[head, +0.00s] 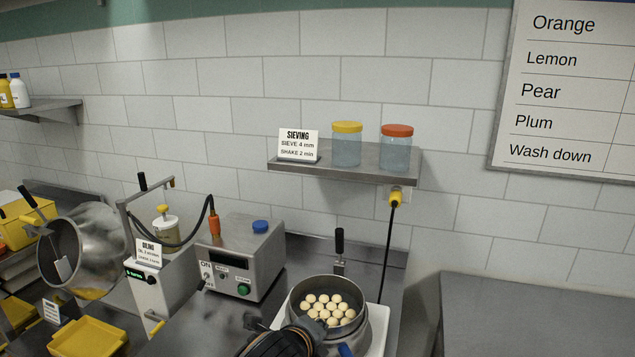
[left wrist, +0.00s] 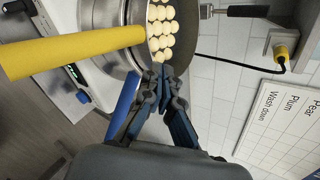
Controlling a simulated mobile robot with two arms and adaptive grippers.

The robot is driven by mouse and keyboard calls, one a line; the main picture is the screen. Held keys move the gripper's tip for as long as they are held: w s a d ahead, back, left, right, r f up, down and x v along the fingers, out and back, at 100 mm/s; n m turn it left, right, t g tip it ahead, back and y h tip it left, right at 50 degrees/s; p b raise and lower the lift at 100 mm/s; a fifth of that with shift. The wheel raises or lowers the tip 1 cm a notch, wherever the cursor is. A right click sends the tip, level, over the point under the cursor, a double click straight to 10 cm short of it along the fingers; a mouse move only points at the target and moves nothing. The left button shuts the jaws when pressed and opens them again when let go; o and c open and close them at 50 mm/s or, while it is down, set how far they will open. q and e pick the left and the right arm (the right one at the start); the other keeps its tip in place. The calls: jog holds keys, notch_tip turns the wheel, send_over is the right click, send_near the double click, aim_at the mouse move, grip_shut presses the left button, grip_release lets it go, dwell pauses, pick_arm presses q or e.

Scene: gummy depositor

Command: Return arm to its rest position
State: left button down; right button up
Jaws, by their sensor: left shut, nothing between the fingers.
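My left gripper (head: 308,328) is at the bottom of the head view, at the front rim of a round metal sieve pan (head: 362,334). Pale round balls (head: 328,308) lie in the pan. In the left wrist view my left gripper's fingers (left wrist: 163,75) are shut with nothing between them, close to the pan's edge and the balls (left wrist: 160,30). I cannot tell whether they touch the rim. My right gripper is in neither view.
A grey control box (head: 240,262) with a green button stands left of the pan, with a tilted steel drum (head: 95,235) farther left. A wall shelf (head: 350,175) holds two lidded jars and a sign. A yellow bar (left wrist: 70,52) crosses the left wrist view. The right counter (head: 540,315) looks clear.

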pick_arm(q)
jog(key=s+a+f+n+g+y, duration=0.1)
jog(key=s+a+f+n+g, duration=0.1)
jog(key=s+a+f+n, duration=0.7)
jog(key=s+a+f+n+g+y, duration=0.1)
jog(key=s+a+f+n+g, duration=0.3)
jog(key=s+n, duration=0.6)
jog(key=s+a+f+n+g+y, duration=0.1)
jog(key=s+a+f+n+y, duration=0.1)
jog(key=s+a+f+n, duration=0.8)
jog(key=s+d+f+m+g+b, duration=0.1)
jog(key=s+f+m+b, duration=0.15)
jog(key=f, duration=1.15)
jog(key=s+d+f+m+b, duration=0.1)
jog(key=s+f+m+b, duration=0.2)
jog(key=f, duration=1.1)
jog(key=s+a+f+b, duration=0.1)
jog(key=s+f+b, duration=0.1)
jog(key=s+f, duration=0.6)
jog(key=s+a+f+n+g+b, duration=0.1)
jog(key=s+a+f+b, duration=0.1)
jog(key=s+f, duration=0.5)
notch_tip(320, 180, down, 3)
jog(key=shift+s+f+b, duration=0.1)
jog(key=shift+s+b, duration=0.25)
jog(key=shift+b, duration=0.05)
